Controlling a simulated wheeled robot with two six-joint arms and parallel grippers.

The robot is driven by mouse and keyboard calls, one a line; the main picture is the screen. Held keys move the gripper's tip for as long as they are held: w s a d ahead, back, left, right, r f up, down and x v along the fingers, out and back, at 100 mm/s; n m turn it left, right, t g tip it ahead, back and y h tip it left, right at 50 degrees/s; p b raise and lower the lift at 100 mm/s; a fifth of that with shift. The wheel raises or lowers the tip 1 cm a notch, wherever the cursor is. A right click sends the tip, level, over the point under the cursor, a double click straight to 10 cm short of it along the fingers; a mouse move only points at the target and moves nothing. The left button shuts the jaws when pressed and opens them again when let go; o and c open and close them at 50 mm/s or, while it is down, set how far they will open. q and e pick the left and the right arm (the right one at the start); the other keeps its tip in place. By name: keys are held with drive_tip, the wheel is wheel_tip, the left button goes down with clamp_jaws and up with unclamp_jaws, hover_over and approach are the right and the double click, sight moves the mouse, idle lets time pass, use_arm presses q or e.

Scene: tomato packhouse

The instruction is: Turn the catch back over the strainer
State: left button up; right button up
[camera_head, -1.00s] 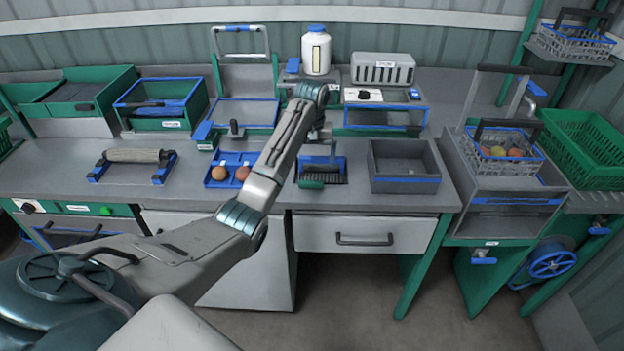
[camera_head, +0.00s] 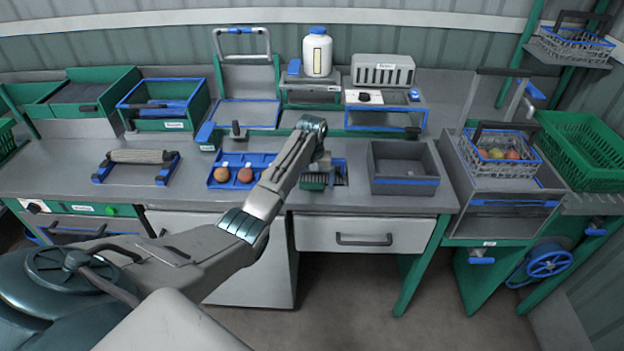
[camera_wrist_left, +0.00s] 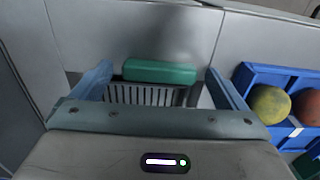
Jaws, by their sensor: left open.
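A slatted grey grid, which looks like the strainer (camera_wrist_left: 145,95), shows between my fingers in the left wrist view. A green bar (camera_wrist_left: 158,72) lies along one edge of it; the bar also shows in the head view (camera_head: 313,183) near the bench's front edge. I cannot tell for sure which part is the catch. My left gripper (camera_wrist_left: 158,69) is open, with one blue finger on either side of the grid and bar. I cannot tell whether it touches them. In the head view my left wrist hides much of the strainer. My right gripper is not in view.
A grey open box (camera_head: 405,184) stands to the right. A roller on a blue stand (camera_head: 137,157) is further left. Machines and a white jar (camera_head: 317,52) line the back.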

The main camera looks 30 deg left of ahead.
use_arm(q)
drive_tip(key=c, duration=1)
drive_tip(key=shift+r+m+p, duration=0.2)
drive_tip(key=shift+m+p, duration=1)
drive_tip(key=shift+m, duration=0.2)
drive_tip(key=m+p, duration=0.2)
drive_tip(key=m, duration=0.1)
drive_tip(key=shift+m, duration=0.3)
drive_tip(key=m+p, duration=0.2)
drive_tip(key=m, duration=0.3)
drive_tip(key=shift+w, duration=0.1)
drive_tip(key=m+p, duration=0.1)
drive_tip(key=m, duration=0.5)
drive_tip(key=shift+m, duration=0.5)
